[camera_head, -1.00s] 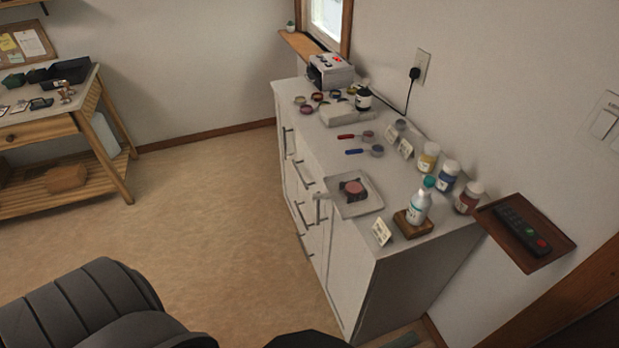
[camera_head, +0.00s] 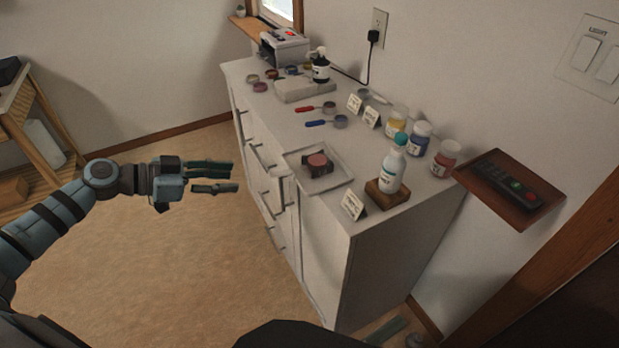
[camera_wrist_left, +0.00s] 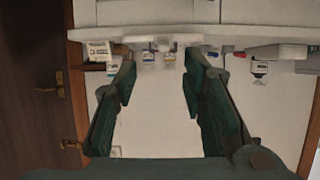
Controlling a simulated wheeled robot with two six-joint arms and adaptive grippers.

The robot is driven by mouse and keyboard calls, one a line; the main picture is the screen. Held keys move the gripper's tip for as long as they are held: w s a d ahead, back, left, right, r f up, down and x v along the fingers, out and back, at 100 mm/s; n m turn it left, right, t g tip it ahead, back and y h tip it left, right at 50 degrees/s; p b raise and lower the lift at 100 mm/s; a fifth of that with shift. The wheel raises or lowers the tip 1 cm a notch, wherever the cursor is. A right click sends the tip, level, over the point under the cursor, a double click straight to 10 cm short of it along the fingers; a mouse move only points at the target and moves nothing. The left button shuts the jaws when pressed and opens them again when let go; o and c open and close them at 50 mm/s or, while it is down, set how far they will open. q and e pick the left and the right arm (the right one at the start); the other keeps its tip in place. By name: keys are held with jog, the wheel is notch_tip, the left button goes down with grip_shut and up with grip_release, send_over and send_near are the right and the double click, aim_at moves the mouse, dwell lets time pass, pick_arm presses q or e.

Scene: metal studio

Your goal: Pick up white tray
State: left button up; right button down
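The white tray (camera_head: 339,178) is a shallow square dish on the front part of the white cabinet's top, at its left edge. A dark block with a round reddish piece (camera_head: 317,161) sits in it. My left gripper (camera_head: 222,178) is open and empty, left of the cabinet and apart from the tray. In the left wrist view its two dark green fingers (camera_wrist_left: 158,90) are spread with nothing between them; the picture looks upside down, and I cannot clearly make out the tray there.
A white bottle (camera_head: 392,170) on a wooden block and a small card (camera_head: 354,204) stand close to the tray. Two measuring scoops (camera_head: 326,123), several jars (camera_head: 420,136) and a grey slab (camera_head: 303,90) lie farther back. The floor left of the cabinet is free.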

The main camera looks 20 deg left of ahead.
aim_at(269, 173)
pick_arm(q)
jog(key=x, duration=0.9)
jog(key=w+r+x, duration=0.1)
jog(key=x, duration=0.3)
jog(key=shift+w+d+b, duration=0.2)
jog(key=shift+w+b, duration=0.05)
jog(key=shift+b, duration=0.05)
jog(key=shift+s, duration=0.1)
grip_shut()
